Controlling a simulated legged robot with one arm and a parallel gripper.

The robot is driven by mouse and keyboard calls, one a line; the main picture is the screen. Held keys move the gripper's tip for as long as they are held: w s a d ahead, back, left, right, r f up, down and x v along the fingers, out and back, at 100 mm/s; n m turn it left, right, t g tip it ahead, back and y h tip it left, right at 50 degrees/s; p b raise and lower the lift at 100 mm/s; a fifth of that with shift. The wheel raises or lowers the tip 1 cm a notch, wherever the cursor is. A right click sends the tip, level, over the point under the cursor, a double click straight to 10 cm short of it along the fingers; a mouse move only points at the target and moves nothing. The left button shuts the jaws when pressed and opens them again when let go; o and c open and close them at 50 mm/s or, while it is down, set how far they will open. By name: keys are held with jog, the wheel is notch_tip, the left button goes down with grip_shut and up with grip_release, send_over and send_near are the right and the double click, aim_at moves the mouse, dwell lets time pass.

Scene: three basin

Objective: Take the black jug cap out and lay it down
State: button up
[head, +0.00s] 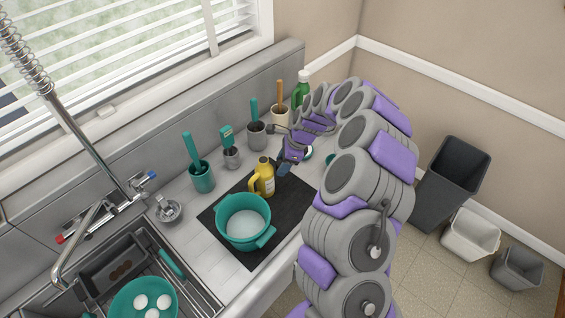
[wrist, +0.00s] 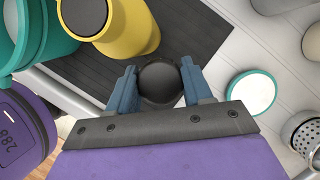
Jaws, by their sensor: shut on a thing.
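My gripper (head: 284,169) reaches over the counter, right of the yellow jug (head: 264,180). In the wrist view my gripper (wrist: 160,82) has its blue fingers shut on a round black cap (wrist: 160,80). The cap sits between the fingertips, clear of the yellow jug (wrist: 132,32). The jug stands upright on the black mat (wrist: 205,30) and has a dark round top; I cannot tell whether that is an opening or another cap. I cannot make out the held cap in the head view.
A teal pot (head: 243,222) stands in front of the jug on the mat. A white disc with a teal rim (wrist: 251,93) lies right of my gripper, near a perforated steel holder (wrist: 303,135). Several utensil holders line the wall. The sink (head: 120,265) is at left.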

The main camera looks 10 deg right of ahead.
jog(key=shift+r+p, duration=2.55)
jog(key=shift+r, duration=0.4)
jog(key=shift+r, duration=0.1)
jog(key=shift+r+p, duration=1.9)
jog(key=shift+r, duration=0.75)
jog(key=shift+f, duration=0.1)
